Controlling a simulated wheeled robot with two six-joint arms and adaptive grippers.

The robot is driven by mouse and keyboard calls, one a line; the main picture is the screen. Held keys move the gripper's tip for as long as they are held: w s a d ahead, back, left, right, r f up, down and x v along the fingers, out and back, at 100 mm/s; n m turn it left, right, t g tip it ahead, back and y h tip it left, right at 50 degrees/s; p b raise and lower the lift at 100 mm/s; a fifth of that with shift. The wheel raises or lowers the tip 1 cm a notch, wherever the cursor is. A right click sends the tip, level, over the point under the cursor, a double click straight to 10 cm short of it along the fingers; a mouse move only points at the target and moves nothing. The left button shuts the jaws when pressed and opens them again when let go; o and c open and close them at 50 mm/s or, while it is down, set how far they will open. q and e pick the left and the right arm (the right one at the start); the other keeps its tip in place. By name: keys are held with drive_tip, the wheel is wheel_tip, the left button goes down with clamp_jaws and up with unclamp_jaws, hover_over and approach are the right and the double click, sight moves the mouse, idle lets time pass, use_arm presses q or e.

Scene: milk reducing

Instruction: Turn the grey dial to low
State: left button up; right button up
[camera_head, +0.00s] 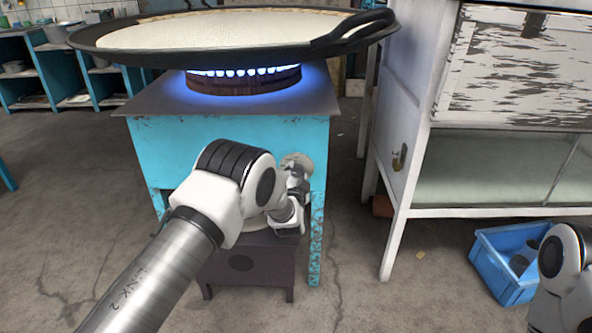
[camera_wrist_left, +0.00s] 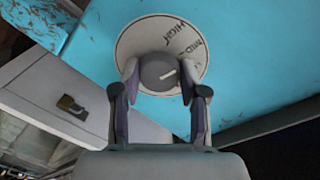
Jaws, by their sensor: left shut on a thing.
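The grey dial (camera_wrist_left: 157,74) is round with a short white mark that points right and slightly up in the left wrist view. It sits on a pale round plate (camera_wrist_left: 138,44) with the words HIGH and MID readable; other lettering is hidden or unclear. The plate's edge also shows on the turquoise stove front in the head view (camera_head: 298,159). My left gripper (camera_head: 296,178) is at the stove front. In the left wrist view, its two fingers (camera_wrist_left: 158,68) are closed on either side of the dial. My right gripper is out of view.
The turquoise stove (camera_head: 235,150) carries a lit blue-flame burner (camera_head: 243,78) under a wide black pan (camera_head: 120,58) of white liquid. A white cabinet (camera_head: 405,110) stands at right, with a blue crate (camera_head: 500,270) on the floor. A low dark stool (camera_head: 245,263) stands below the stove.

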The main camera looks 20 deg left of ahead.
use_arm(q)
drive_tip(key=m+p, duration=0.1)
drive_tip(key=m, duration=0.3)
drive_tip(key=shift+r+g, duration=0.1)
drive_tip(key=shift+g, duration=0.2)
drive_tip(key=shift+d+m+p, duration=0.1)
drive_tip(key=shift+m+p, duration=0.5)
drive_tip(key=shift+m, duration=1.2)
drive_tip(key=o, duration=1.1)
drive_tip(key=shift+o, duration=0.2)
drive_tip(key=f+v, duration=0.1)
drive_tip(key=v, duration=1.1)
drive_tip(key=shift+d+r, duration=0.2)
drive_tip(key=shift+r, duration=0.1)
